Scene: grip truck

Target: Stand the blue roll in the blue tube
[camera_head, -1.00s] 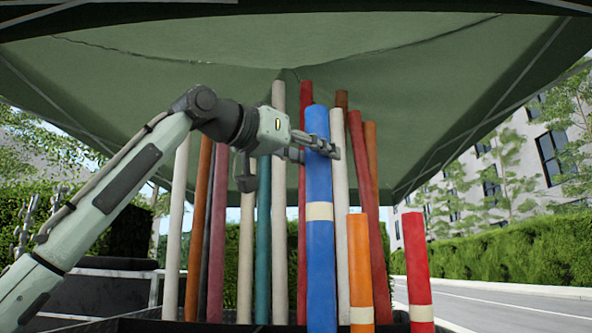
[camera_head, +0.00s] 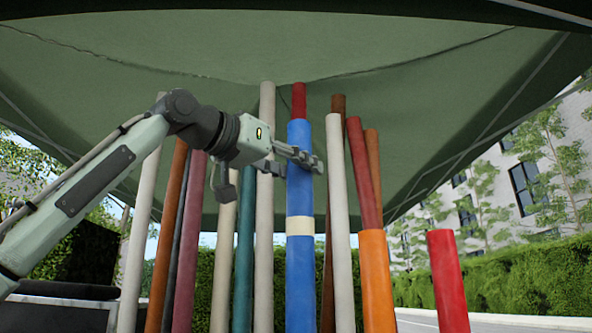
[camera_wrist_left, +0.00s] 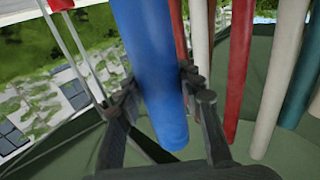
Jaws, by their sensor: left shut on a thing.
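The blue roll (camera_head: 300,192) is long and upright, with a cream band around it; its lower end runs out of the head view. My left gripper (camera_head: 305,161) is shut on it near the top. In the left wrist view, the blue roll (camera_wrist_left: 152,65) passes between the two fingers of my left gripper (camera_wrist_left: 160,88). I cannot make out a separate blue tube, or what is around the roll's foot. My right gripper is not in view.
Several tall rolls, such as a white one (camera_head: 340,220) and a teal one (camera_head: 245,250), stand close behind. A shorter orange roll (camera_head: 376,280) and a red roll (camera_head: 447,280) stand to the right. A green canopy (camera_head: 400,65) hangs above.

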